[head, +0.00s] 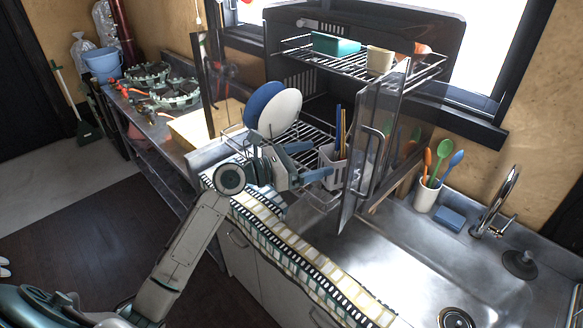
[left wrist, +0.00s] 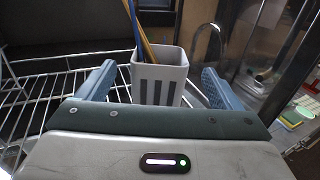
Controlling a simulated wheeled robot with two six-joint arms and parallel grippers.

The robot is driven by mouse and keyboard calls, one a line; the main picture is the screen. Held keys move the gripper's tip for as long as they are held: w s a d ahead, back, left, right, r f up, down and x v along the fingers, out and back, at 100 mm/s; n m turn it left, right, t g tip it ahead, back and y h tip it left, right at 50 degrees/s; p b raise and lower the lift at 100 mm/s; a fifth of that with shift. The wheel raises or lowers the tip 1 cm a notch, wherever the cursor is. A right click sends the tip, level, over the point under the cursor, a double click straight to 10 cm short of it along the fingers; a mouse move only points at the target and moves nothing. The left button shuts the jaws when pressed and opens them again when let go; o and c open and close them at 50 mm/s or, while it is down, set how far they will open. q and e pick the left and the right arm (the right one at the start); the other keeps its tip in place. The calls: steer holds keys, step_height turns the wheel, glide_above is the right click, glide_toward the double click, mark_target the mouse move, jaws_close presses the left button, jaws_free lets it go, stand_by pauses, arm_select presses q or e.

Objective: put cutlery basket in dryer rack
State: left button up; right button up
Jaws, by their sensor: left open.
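The cutlery basket (head: 331,168) is a pale grey slotted cup holding upright blue and yellow utensils. It stands upright at the right end of the lower wire shelf of the dryer rack (head: 313,133), beside the open glass door. My left gripper (head: 309,162) is open in front of the basket. In the left wrist view, its blue fingers (left wrist: 158,72) lie to either side of the basket (left wrist: 160,84), with visible gaps between. The wire shelf (left wrist: 60,75) shows around and behind it. Whether the basket's base rests fully on the wires is hidden. My right gripper is not in view.
A blue plate (head: 262,103) and a white plate (head: 281,112) stand left of the gripper. The open glass door (head: 366,150) is close on the right. The sink (head: 385,250) lies below right. The upper shelf holds a teal box (head: 335,44) and a beige cup (head: 380,60).

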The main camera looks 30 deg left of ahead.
arm_select(q)
steer(key=b+v, duration=0.1)
steer(key=v, duration=0.3)
steer(key=shift+s+a+f, duration=0.1)
steer(key=shift+a+f, duration=0.05)
steer(key=shift+s+a, duration=0.35)
steer(key=shift+s, duration=0.1)
stand_by(0.8)
